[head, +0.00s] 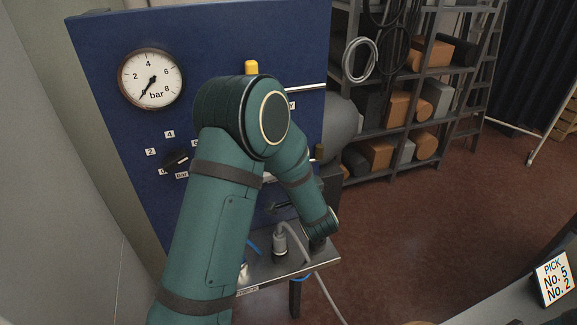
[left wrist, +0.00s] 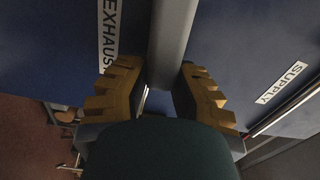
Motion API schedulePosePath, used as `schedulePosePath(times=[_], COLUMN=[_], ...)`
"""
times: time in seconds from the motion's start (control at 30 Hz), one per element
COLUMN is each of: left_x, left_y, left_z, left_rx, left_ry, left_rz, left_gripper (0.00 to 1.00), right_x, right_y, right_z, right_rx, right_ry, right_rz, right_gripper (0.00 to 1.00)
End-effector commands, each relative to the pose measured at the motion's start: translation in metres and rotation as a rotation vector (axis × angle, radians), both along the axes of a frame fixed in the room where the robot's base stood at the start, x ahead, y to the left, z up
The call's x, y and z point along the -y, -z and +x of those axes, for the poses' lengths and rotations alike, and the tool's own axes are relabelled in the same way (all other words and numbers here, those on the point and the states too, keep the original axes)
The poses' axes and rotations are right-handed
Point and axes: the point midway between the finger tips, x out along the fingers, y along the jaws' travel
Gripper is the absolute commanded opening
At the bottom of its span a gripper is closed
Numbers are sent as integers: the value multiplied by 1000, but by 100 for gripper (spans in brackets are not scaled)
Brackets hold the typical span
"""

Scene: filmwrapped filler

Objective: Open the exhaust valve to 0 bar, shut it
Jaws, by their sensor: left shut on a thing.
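The pressure gauge (head: 152,79) is at the upper left of the blue panel (head: 220,40) in the head view; its needle points lower left, at about 0 bar. My left arm covers the panel's middle and hides the exhaust valve and my left gripper there. In the left wrist view my left gripper (left wrist: 160,78) is shut on a grey bar (left wrist: 170,40), with the EXHAUST label (left wrist: 108,35) on the left and the SUPPLY label (left wrist: 281,83) on the right. The bar's ends are not both visible, so its angle to its pipe cannot be told. My right gripper is not in view.
A black knob (head: 176,160) with a bar scale sits below the gauge. A metal shelf (head: 265,268) with a hose fitting (head: 280,243) juts out under the panel. Loaded racks (head: 415,80) stand at the back right. The red floor (head: 440,200) between is clear.

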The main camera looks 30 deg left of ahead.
Motion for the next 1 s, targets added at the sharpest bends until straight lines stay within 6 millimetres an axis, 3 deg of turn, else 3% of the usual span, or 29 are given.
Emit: schedulePosePath(times=[0.33,0.37,0.43,0.47,0.77,1.0], left_x=[-2,-2,-2,-1,0,22], left_y=[1,1,1,1,1,1], left_z=[0,0,0,0,-1,-18], left_rx=[-2,-2,-2,-2,-1,-3], left_ry=[-3,-4,-4,-3,-1,2], left_rz=[1,1,1,1,0,-1], left_gripper=[0,30,55,57,57,57], right_x=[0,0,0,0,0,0], right_y=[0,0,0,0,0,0], right_z=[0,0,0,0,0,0], right_rx=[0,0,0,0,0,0], right_ry=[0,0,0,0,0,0], right_rz=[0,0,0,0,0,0], right_gripper=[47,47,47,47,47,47])
